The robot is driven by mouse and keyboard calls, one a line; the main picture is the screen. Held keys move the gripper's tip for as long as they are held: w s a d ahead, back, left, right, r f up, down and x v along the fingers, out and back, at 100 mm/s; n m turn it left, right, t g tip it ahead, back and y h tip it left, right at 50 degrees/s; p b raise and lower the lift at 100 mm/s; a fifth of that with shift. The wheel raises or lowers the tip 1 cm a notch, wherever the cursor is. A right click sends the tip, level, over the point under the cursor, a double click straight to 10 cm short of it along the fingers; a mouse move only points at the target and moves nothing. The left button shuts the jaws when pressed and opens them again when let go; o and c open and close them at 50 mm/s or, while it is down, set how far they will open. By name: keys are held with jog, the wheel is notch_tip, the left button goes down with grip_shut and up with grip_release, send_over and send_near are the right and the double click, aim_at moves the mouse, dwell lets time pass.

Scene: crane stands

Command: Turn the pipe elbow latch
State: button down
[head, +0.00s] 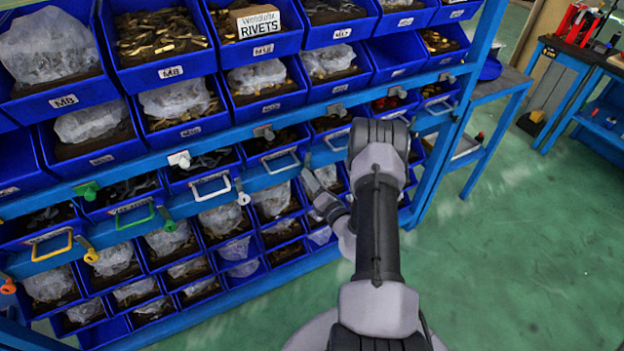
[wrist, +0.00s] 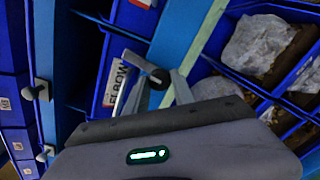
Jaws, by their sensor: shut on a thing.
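The drawer label reading "ELBOW" (wrist: 118,83) shows in the wrist view, just left of a small dark-capped latch (wrist: 159,76). My gripper (head: 311,182) reaches the shelf front in the head view, at the lower drawer row. Its jaws are closed on the latch beside the ELBOW label; pale grey finger parts show on either side of the dark cap. My gripper's body covers the lower part of the wrist view. In the head view my arm and gripper hide the latch, so its exact angle cannot be told.
Blue bins with labels and bagged parts fill the blue rack (head: 150,160). Other latches stick out along it, such as a green one (head: 88,190) and a white one (head: 180,159). A blue workbench (head: 580,60) stands at right. The green floor (head: 530,230) there is clear.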

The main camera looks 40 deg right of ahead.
dwell(0.3)
jog(key=c, duration=1.1)
grip_release()
jog(key=shift+o, duration=0.2)
jog(key=p+v, duration=0.3)
jog(key=v, duration=1.4)
jog(key=shift+s, duration=0.25)
